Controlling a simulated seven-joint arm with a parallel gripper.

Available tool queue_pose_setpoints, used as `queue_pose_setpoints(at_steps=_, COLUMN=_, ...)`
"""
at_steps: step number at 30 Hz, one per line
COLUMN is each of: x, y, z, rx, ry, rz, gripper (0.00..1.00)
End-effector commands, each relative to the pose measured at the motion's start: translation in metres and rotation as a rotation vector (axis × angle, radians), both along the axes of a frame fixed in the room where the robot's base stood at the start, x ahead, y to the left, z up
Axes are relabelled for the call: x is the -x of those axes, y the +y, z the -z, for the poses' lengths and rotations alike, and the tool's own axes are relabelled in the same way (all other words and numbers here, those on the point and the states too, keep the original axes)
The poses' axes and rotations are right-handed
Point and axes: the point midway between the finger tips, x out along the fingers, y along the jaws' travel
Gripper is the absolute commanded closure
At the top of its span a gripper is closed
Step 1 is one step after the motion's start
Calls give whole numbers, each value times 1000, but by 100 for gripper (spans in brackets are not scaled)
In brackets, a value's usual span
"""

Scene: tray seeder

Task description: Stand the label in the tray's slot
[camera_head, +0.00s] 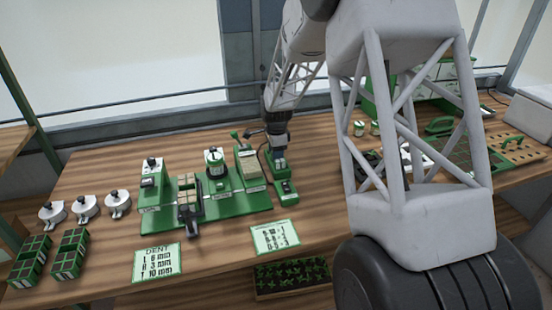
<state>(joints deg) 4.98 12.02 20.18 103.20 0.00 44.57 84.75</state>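My gripper (279,150) points down at the right end of the green machine. It is small and dark here, and I cannot tell whether its fingers are open or shut. Just under it is a small green and grey unit (281,168); I cannot tell whether they touch. I cannot pick out the label for certain. A tray with tan cells (188,183) seems to sit on the machine's green base (225,207). Two green celled trays (30,259) (69,252) stand at the table's left front. No slot can be made out at this size.
Three white round pieces (87,206) stand at left. Two printed cards (158,262) (275,237) lie at the front edge, above a dark seedling tray (291,277). A pegged wooden board (518,146) is at right. My arm hides the table's right middle.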

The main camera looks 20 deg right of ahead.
Motion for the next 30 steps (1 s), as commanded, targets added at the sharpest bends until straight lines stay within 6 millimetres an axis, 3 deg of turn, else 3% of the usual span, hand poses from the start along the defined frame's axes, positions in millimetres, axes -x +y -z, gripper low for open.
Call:
queue_pose_setpoints(at_steps=10, x=0, y=0, z=0, rx=0, ry=0, rz=0, gripper=66)
queue_pose_setpoints(at_steps=17, x=0, y=0, z=0, rx=0, ry=0, rz=0, gripper=100)
queue_pose_setpoints(at_steps=30, x=0, y=0, z=-8, rx=0, ry=-1, rz=0, gripper=100)
